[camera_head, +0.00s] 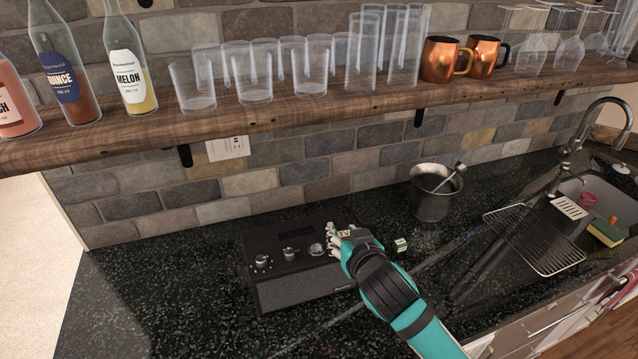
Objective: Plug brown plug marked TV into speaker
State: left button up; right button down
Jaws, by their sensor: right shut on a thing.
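The speaker (303,291) is a low black box on the dark counter, with several knobs on its sloped top and a grey grille at the front. My right gripper (338,240) is over the speaker's right end, shut on a small brown plug (345,233) with a TV label. The fingers hide most of the plug. I cannot tell whether it touches the speaker or sits in a socket. My left gripper is not in view.
A small green and white block (400,245) lies just right of my gripper. A metal pot (430,204), a wire rack (535,240) and a sink stand further right. A wooden shelf (330,112) with bottles and glasses hangs above. The counter left of the speaker is clear.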

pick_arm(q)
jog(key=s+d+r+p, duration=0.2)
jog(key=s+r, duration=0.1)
pick_arm(e)
jog(key=w+a+r+n+y, duration=0.1)
jog(key=w+a+r, duration=0.2)
jog(key=a+r, duration=0.15)
jog(key=f+b, duration=0.2)
jog(key=f, duration=0.1)
jog(key=a+f+b, duration=0.1)
jog(key=f+b, duration=0.2)
jog(key=shift+a+f+b, duration=0.1)
jog(key=shift+f+b, duration=0.2)
jog(key=shift+b, duration=0.3)
jog(key=shift+f, duration=0.55)
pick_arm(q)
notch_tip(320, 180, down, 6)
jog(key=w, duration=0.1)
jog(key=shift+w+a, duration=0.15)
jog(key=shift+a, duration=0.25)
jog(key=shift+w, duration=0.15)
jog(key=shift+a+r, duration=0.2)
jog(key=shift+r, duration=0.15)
pick_arm(e)
jog(key=shift+f, duration=0.6)
